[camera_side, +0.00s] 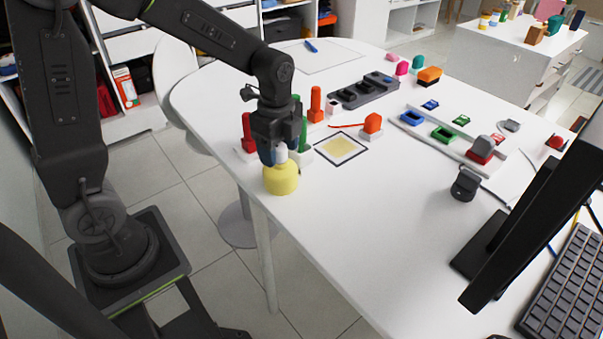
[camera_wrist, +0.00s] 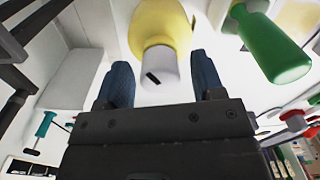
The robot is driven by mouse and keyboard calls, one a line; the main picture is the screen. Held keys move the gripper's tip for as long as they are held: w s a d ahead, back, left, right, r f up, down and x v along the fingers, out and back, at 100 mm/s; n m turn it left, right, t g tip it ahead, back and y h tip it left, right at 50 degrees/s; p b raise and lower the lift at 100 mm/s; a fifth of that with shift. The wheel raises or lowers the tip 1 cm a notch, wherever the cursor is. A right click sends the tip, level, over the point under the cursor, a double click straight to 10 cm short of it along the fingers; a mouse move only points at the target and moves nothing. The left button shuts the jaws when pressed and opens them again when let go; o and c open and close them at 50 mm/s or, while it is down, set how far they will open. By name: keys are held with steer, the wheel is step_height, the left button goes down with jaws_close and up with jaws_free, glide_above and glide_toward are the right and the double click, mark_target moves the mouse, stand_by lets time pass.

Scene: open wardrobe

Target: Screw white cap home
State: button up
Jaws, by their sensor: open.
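A yellow bottle (camera_side: 281,179) stands upright on the near left edge of the white table. A white cap (camera_side: 281,153) with a dark mark sits on top of it. The wrist view also shows the white cap (camera_wrist: 160,68) and the yellow bottle (camera_wrist: 160,24). My gripper (camera_side: 281,155) is above the bottle, its fingers on either side of the cap. In the wrist view my gripper (camera_wrist: 162,82) is open, with gaps between the fingers and the cap. How fully the cap is seated cannot be told.
A green bottle (camera_wrist: 270,42) stands close beside the yellow one. A red bottle (camera_side: 248,133) and an orange-red one (camera_side: 315,104) are behind. A framed yellow pad (camera_side: 341,148) lies to the right. The table front (camera_side: 360,230) is clear; a monitor (camera_side: 540,200) stands at right.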

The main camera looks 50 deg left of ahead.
steer(key=n, duration=1.5)
steer(key=shift+c, duration=0.2)
